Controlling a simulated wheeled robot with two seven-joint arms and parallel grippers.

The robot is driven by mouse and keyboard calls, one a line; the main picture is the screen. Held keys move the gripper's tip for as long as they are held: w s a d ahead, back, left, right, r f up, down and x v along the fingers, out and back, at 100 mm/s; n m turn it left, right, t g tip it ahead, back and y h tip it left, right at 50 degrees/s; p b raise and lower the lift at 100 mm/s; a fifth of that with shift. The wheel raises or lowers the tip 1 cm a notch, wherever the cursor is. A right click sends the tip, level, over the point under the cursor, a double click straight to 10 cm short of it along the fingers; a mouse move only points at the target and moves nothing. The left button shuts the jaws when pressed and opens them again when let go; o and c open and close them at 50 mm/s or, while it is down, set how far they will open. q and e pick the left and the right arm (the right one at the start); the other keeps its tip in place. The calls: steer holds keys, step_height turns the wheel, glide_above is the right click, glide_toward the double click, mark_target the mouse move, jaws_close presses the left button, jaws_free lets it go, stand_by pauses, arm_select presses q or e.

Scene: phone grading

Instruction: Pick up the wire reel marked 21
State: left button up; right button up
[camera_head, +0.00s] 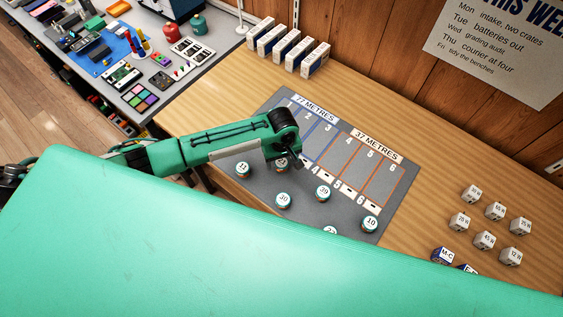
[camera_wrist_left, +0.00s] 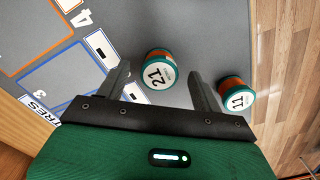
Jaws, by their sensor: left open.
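The wire reel marked 21 (camera_wrist_left: 158,72) is a small teal and orange reel with a white top label, standing on the grey mat. In the left wrist view it lies between the tips of my open, empty left gripper (camera_wrist_left: 159,72), and neither finger visibly touches it. In the head view my left gripper (camera_head: 291,158) hangs over the mat, partly covering a reel whose number I cannot read there. The wire reel marked 11 (camera_wrist_left: 236,97) stands outside the right finger in the wrist view; it also shows in the head view (camera_head: 243,169).
The reels marked 30 (camera_head: 284,201), 39 (camera_head: 323,193) and 10 (camera_head: 370,224) stand on the grey mat (camera_head: 340,215). Its numbered lanes look empty. White boxes (camera_head: 290,50) stand at the back. Labelled cubes (camera_head: 484,240) are at right. My green body hides the near area.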

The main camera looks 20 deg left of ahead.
arm_select(q)
steer(key=shift+f, duration=1.1)
steer(key=c, duration=1.1)
steer(key=shift+o, duration=0.2)
steer(key=shift+r, duration=0.1)
